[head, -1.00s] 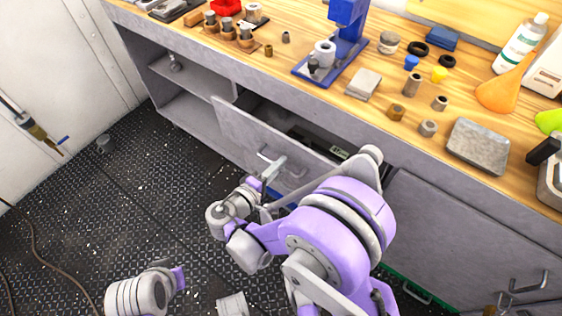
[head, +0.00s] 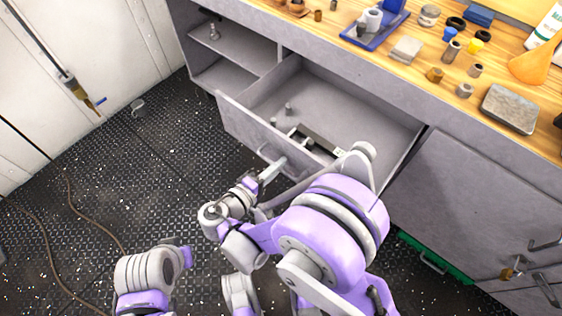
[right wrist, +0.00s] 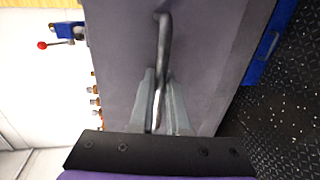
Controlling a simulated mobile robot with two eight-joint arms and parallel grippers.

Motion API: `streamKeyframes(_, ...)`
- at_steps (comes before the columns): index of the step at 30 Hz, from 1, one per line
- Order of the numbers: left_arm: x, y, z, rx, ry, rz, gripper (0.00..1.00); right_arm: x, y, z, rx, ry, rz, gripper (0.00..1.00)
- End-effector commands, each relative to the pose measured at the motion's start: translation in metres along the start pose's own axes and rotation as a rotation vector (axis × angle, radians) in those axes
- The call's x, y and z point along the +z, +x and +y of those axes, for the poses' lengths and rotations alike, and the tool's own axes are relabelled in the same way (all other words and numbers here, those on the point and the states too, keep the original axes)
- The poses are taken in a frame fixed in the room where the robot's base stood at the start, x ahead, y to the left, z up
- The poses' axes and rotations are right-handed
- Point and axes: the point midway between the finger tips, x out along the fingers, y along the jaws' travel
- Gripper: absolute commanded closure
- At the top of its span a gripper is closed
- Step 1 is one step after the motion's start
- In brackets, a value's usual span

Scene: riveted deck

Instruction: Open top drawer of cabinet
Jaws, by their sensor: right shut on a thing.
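The cabinet's top drawer (head: 240,126) stands well out from the cabinet under the wooden worktop, and its inside shows. It holds a dark flat item with a pale label (head: 318,140) and several small grey pieces. My right gripper (head: 271,173) is at the drawer's front, shut on the bar handle (head: 285,165). In the right wrist view both fingers (right wrist: 158,105) close around the handle (right wrist: 163,45) against the grey drawer front (right wrist: 120,60). My left arm shows at the bottom of the head view, but its gripper fingers are not visible.
The worktop (head: 395,70) carries small metal parts, a blue stand, an orange funnel and a grey block. Open shelves (head: 235,50) lie left of the drawer. A closed cabinet door (head: 440,200) is at right.

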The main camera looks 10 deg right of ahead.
Motion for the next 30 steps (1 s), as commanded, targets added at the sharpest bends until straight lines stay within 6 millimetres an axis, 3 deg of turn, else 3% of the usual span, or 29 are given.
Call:
streamKeyframes(18,-0.0002,-0.0003,0.0000,0.000,0.000,0.000,1.00,0.0000,-0.0056,-0.0009,0.001,0.000,0.000,1.00)
streamKeyframes(19,-0.0002,-0.0003,0.0000,0.000,0.000,0.000,1.00,0.0000,-0.0056,-0.0009,0.001,0.000,0.000,0.84)
streamKeyframes(24,-0.0001,-0.0002,0.0000,0.000,0.000,0.000,1.00,0.0000,-0.0056,-0.0009,0.001,0.000,0.000,0.56)
streamKeyframes(30,-0.0001,-0.0002,0.0000,0.000,0.000,0.000,1.00,0.0000,-0.0055,-0.0009,0.001,0.000,0.000,0.56)
